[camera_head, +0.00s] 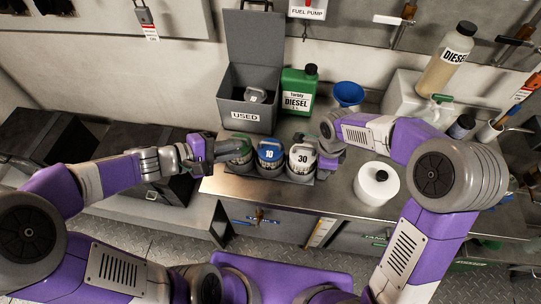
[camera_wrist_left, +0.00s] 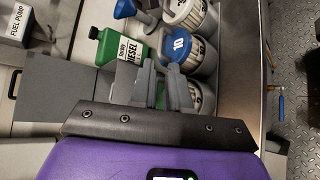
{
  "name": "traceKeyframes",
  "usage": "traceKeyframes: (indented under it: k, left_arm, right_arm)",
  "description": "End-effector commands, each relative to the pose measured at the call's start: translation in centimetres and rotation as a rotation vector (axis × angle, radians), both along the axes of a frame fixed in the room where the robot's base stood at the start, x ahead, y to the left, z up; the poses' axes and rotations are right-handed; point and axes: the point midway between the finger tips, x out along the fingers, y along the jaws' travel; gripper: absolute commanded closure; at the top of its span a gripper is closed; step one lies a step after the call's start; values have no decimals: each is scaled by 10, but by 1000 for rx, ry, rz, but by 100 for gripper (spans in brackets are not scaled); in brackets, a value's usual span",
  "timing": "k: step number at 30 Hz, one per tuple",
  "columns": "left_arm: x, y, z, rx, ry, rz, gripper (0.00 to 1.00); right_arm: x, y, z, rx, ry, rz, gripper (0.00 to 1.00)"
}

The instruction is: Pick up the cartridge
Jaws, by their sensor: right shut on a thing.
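Three cartridges stand in a row in a tray (camera_head: 283,176) on the steel worktop: a green-topped one (camera_head: 239,151), a blue-topped one marked 10 (camera_head: 269,154) and a white-topped one marked 30 (camera_head: 302,159). My left gripper (camera_head: 212,147) is just left of the green-topped cartridge. In the left wrist view its two fingers (camera_wrist_left: 164,86) stand apart, in front of the green-topped cartridge (camera_wrist_left: 195,97) and partly hiding it. My right gripper (camera_head: 321,148) is shut at the white-topped cartridge's right side; the exact contact is hidden.
A grey USED bin (camera_head: 247,104) with its lid up holds a grey cartridge (camera_head: 256,95). A green diesel can (camera_head: 298,92) and a blue funnel (camera_head: 348,93) stand behind the row. A white round container (camera_head: 376,184) stands at the right. The worktop's front strip is clear.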

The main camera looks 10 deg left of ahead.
Motion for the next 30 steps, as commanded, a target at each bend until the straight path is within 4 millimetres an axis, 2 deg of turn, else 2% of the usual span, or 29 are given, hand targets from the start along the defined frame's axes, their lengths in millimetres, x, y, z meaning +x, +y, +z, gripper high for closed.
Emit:
traceKeyframes:
  k: [3, 13, 21, 30]
  left_arm:
    - [12, -18, -10, -2, 5, -7, 84]
    - [29, -39, -21, -2, 3, -5, 84]
    - [49, -66, -36, -1, 4, -6, 84]
    - [54, -71, -39, 0, 1, -4, 84]
  right_arm:
    - [0, 0, 1, 1, -2, 0, 100]
    - [0, 0, 0, 1, -2, 0, 100]
    - [0, 0, 0, 1, -2, 0, 100]
    - [0, 0, 0, 1, -1, 0, 100]
